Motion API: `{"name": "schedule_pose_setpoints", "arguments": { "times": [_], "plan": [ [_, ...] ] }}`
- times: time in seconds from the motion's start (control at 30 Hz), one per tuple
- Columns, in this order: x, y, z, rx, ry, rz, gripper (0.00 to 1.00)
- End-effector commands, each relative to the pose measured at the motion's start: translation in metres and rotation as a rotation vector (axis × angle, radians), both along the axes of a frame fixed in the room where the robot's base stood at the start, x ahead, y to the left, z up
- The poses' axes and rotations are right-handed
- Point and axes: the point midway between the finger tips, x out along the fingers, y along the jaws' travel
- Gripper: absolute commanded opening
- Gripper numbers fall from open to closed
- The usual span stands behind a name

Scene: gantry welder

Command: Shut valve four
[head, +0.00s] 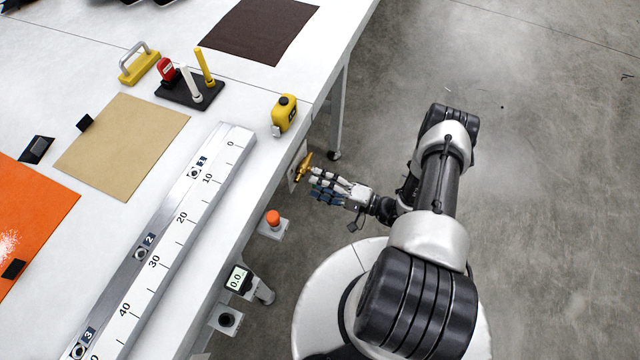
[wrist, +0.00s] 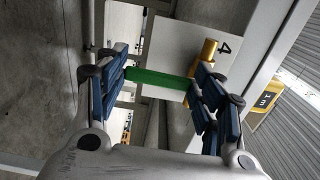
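Valve four shows in the wrist view as a brass body (wrist: 207,52) with a green lever handle (wrist: 160,78), on a pale plate (wrist: 172,45) marked 4. In the head view the brass valve (head: 303,166) sits at the side of the white table. My gripper (wrist: 160,88) is open, its blue-padded fingers spread wide. The green handle lies across the gap between the fingers, its free end close to the left fingertip. I cannot tell whether either finger touches it. In the head view my gripper (head: 318,184) is right beside the valve.
The white table (head: 262,75) edge runs along the valve's left. A red-orange button (head: 273,217), a gauge reading 0.0 (head: 238,279) and a black knob (head: 227,320) stick out nearer me. A yellow tape measure (head: 285,113) stands above. Floor to the right is clear.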

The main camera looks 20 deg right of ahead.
Motion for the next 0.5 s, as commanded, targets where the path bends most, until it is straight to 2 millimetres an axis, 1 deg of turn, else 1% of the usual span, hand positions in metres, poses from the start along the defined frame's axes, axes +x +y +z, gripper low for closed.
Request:
{"name": "schedule_pose_setpoints", "arguments": {
  "times": [0.03, 0.3, 0.5],
  "plan": [
    [0.0001, 0.0001, -0.0001, -0.001, 0.001, 0.0, 0.65],
    [0.0, 0.0, 0.0, 0.001, 0.001, 0.0, 0.82],
    [0.0, 0.0, 0.0001, 0.001, 0.001, 0.0, 0.82]
  ]
}}
